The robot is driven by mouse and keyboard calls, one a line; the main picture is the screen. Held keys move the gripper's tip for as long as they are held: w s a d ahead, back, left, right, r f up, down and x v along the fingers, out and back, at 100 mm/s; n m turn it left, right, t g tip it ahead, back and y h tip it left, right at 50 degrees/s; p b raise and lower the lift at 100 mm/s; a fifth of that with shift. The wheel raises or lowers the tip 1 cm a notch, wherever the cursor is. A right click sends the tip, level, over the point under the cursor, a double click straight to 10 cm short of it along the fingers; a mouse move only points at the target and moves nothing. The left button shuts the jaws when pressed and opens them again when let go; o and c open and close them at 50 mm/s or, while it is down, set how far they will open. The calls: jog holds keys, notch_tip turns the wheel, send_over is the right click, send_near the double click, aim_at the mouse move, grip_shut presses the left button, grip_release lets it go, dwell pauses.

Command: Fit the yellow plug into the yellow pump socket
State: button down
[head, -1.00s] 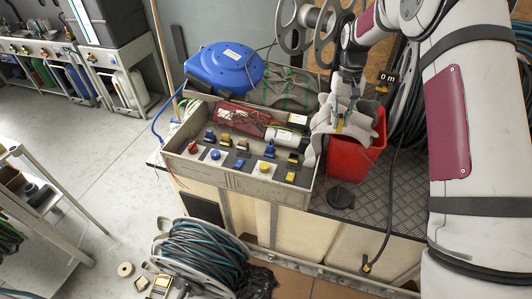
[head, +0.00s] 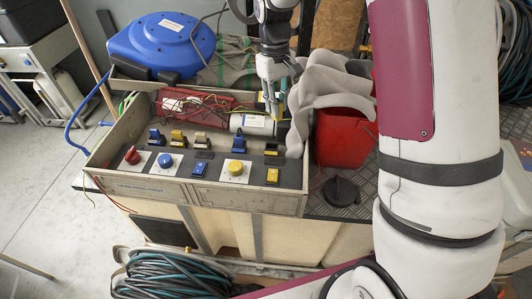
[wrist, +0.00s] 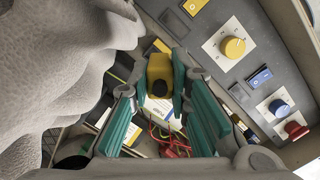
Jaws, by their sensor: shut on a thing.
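My gripper (head: 275,104) points down over the back right corner of the control box (head: 160,190), beside a grey draped cloth. In the wrist view its teal fingers (wrist: 160,88) are shut on the yellow plug (wrist: 159,68), which has a dark round end. In the head view the plug is mostly hidden by the fingers. I cannot tell which part is the yellow pump socket.
The grey cloth (head: 335,85) hangs over a red bucket (head: 343,138) close to my gripper's right. A white cylinder (head: 252,124) and red wiring lie behind the panel. A blue hose reel (head: 162,45) stands at the back left. A black disc (head: 341,191) lies right of the box.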

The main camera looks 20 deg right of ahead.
jog(key=w+f+n+b, duration=0.1)
jog(key=f+n+b, duration=0.2)
jog(key=f, duration=0.2)
jog(key=w+f+n+b, duration=0.1)
jog(key=f+n+b, duration=0.2)
jog(key=f, duration=0.3)
jog(key=w+f+n+b, duration=0.1)
jog(key=f+n+b, duration=0.2)
jog(key=f, duration=0.2)
jog(key=shift+w+f+n+t+h+b, duration=0.2)
jog(key=shift+f+n+t+h+b, duration=0.1)
jog(key=shift+h+b, duration=0.1)
jog(key=shift+f, duration=0.1)
jog(key=c, duration=1.5)
grip_release()
jog(key=r, duration=0.4)
jog(key=a+r+p, duration=0.1)
jog(key=r, duration=0.3)
jog(key=r+p, duration=0.1)
jog(key=r, duration=0.3)
jog(key=shift+w+a+r, duration=0.1)
jog(key=shift+w+a, duration=0.1)
jog(key=shift+w, duration=0.05)
